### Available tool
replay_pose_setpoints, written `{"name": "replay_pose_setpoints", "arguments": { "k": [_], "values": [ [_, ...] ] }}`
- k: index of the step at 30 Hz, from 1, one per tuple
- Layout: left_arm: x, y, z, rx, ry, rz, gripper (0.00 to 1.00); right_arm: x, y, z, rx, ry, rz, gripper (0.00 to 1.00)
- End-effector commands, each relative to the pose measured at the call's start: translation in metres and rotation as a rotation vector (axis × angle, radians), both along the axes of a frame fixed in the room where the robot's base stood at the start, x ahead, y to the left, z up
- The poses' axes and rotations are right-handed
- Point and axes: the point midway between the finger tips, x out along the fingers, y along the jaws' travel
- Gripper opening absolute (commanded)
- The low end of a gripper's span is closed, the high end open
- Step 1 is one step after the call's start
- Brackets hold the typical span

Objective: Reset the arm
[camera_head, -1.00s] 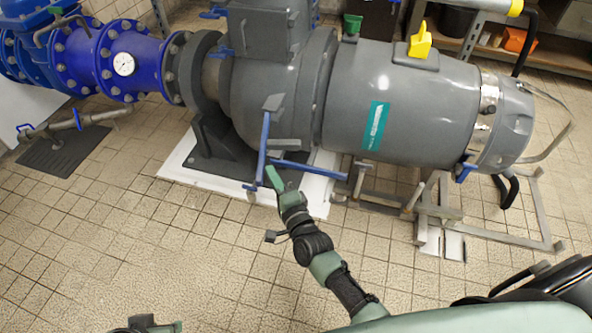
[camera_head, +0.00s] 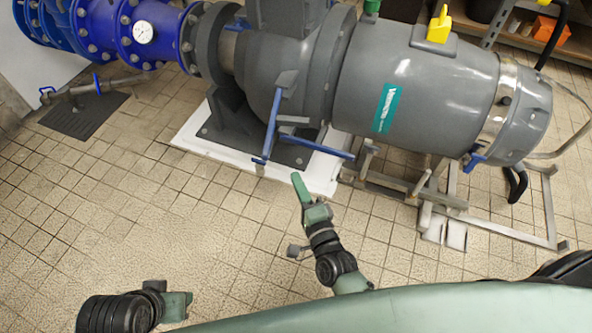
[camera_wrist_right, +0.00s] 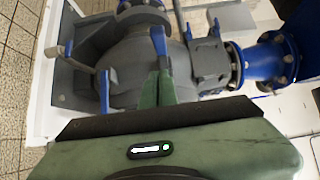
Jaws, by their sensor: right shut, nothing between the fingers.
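My right gripper (camera_head: 300,188) is in the middle of the head view, its green fingers shut with nothing between them. It appears just in front of the white plinth (camera_head: 316,180) under the grey pump, apart from the blue-handled levers (camera_head: 273,125). In the right wrist view its closed fingertips (camera_wrist_right: 157,88) point toward the pump body and the blue levers. My left gripper (camera_head: 176,306) shows at the lower left of the head view, low in the picture. Its fingers are partly hidden, so its opening does not show.
The large grey motor (camera_head: 420,95) and its pump body (camera_head: 250,85) fill the upper part. Blue flanged pipe (camera_head: 130,35) with a gauge runs off to the left. A metal frame (camera_head: 480,222) stands at the lower right of the motor. Tiled floor (camera_head: 110,225) is clear at left.

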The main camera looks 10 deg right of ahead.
Motion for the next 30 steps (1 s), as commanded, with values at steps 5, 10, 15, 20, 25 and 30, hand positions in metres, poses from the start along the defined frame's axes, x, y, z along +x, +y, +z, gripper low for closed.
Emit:
{"name": "replay_pose_setpoints", "arguments": {
  "k": [5,10,15,20,25,30],
  "values": [
    [0.000,0.000,0.000,0.000,-0.001,0.000,0.36,-0.002,0.000,0.000,0.000,-0.001,-0.001,0.00],
    [0.000,0.000,0.000,-0.001,-0.001,0.000,0.36,-0.001,0.000,0.000,0.000,-0.001,-0.001,0.00],
    [0.000,-0.001,0.000,-0.002,-0.001,-0.001,0.36,-0.001,0.000,0.000,0.000,-0.001,-0.001,0.00],
    [0.001,-0.003,0.000,-0.008,-0.002,0.003,0.36,-0.002,0.003,0.000,-0.045,0.020,0.025,0.00],
    [0.001,-0.002,0.000,-0.006,-0.001,0.002,0.36,-0.015,0.015,-0.003,-0.298,0.126,0.161,0.00],
    [0.001,-0.002,0.000,-0.005,-0.001,0.002,0.36,-0.050,0.010,-0.012,-0.688,0.279,0.366,0.00]
  ]
}}
